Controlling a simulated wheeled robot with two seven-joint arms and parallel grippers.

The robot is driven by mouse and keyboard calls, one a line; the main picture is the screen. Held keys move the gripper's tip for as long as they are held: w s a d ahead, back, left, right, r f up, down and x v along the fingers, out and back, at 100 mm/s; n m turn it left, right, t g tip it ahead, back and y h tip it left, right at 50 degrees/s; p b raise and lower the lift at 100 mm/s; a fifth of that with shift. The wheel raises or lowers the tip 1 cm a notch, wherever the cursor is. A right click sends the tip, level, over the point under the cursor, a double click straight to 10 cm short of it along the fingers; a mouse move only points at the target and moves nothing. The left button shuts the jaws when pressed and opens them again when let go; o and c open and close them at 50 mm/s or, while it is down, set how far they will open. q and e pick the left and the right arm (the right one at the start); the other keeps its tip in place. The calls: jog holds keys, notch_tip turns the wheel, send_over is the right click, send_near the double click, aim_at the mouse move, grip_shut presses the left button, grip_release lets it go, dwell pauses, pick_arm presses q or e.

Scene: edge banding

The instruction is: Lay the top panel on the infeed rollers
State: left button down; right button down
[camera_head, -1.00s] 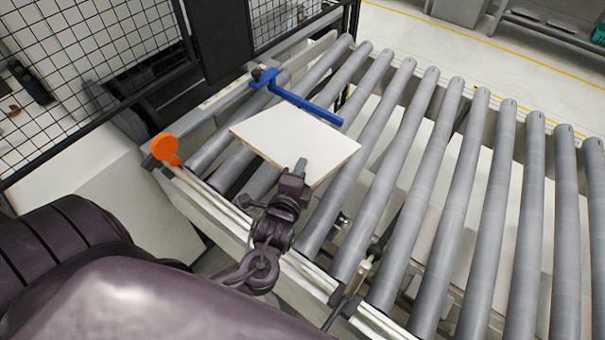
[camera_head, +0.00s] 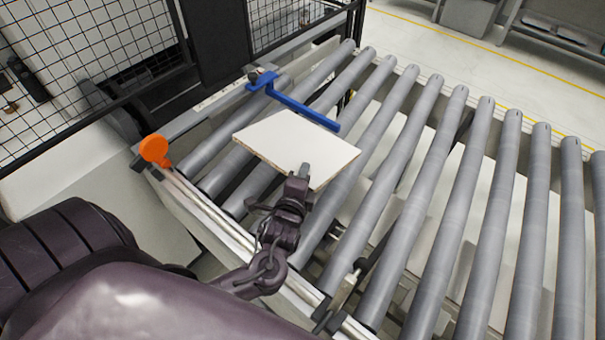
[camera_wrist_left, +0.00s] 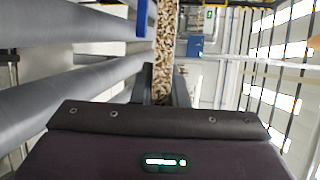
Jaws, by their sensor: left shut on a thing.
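The top panel (camera_head: 294,143) is a white board with a bare, pale brown edge. In the head view it is over the infeed rollers (camera_head: 325,222), close to the blue bar; I cannot tell whether it touches the rollers. My left gripper (camera_head: 304,172) is shut on the panel's near edge. In the left wrist view the panel (camera_wrist_left: 167,50) shows edge-on as a speckled chipboard strip between the fingers (camera_wrist_left: 160,92). My right gripper is in neither view.
A blue bar (camera_head: 305,110) lies across the rollers behind the panel. An orange disc (camera_head: 154,149) stands at the near left rail. Black mesh fencing (camera_head: 85,60) stands at the left. Rollers on the right are bare.

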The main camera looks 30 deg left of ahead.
pick_arm(q)
jog(key=shift+a+f+b, duration=0.1)
jog(key=shift+f+b, duration=0.65)
jog(key=shift+f, duration=0.1)
notch_tip(320, 180, down, 7)
jog(key=b, duration=0.4)
jog(key=shift+r, duration=0.15)
jog(key=c, duration=1.3)
grip_release()
jog(key=shift+c, duration=0.2)
jog(key=shift+o, duration=1)
jog(key=shift+s+f, duration=0.1)
jog(key=shift+f, duration=0.1)
jog(key=o, duration=0.7)
jog(key=shift+o, duration=0.2)
jog(key=shift+r, duration=0.1)
